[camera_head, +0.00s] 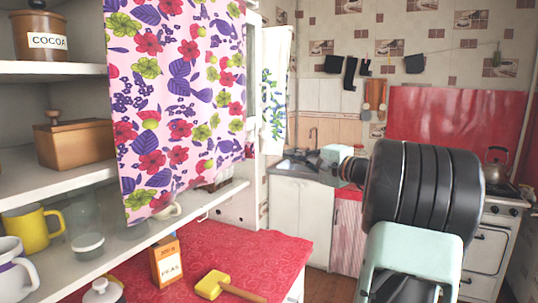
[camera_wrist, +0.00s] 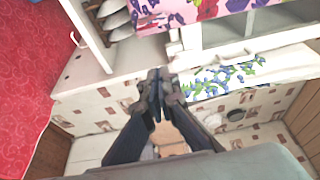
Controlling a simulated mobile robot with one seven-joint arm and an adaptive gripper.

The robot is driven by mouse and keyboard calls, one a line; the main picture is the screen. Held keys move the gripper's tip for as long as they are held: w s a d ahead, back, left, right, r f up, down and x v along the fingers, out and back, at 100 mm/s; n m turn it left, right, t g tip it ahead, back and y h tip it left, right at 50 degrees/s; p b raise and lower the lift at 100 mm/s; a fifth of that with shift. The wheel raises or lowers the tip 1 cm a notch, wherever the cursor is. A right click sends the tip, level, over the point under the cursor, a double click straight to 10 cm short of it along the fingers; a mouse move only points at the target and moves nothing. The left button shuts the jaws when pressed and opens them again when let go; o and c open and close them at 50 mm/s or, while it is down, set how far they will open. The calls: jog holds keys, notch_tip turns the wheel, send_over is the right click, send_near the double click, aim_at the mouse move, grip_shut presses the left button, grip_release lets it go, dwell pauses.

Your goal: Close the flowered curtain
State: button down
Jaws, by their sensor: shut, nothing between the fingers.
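The flowered curtain (camera_head: 180,95), pink with red, purple and green flowers, hangs at the front of the shelf unit in the head view. It covers the right part of the opening and leaves the left part of the shelves bare. Its pink cloth also shows at the top of the wrist view (camera_wrist: 190,12). My gripper (camera_wrist: 158,80) is shut and empty in the wrist view, with its fingertips apart from the curtain. In the head view my arm is at the right, well away from the curtain, and the fingertips cannot be made out.
Shelves hold a cocoa jar (camera_head: 40,36), a wooden box (camera_head: 75,143) and a yellow mug (camera_head: 30,228). A white cloth with blue flowers (camera_head: 275,90) hangs behind the curtain.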

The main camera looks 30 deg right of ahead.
jog(key=w+a+p, duration=0.2)
jog(key=w+a, duration=0.3)
jog(key=w, duration=0.2)
jog(key=shift+w+a, duration=0.15)
dwell(0.4)
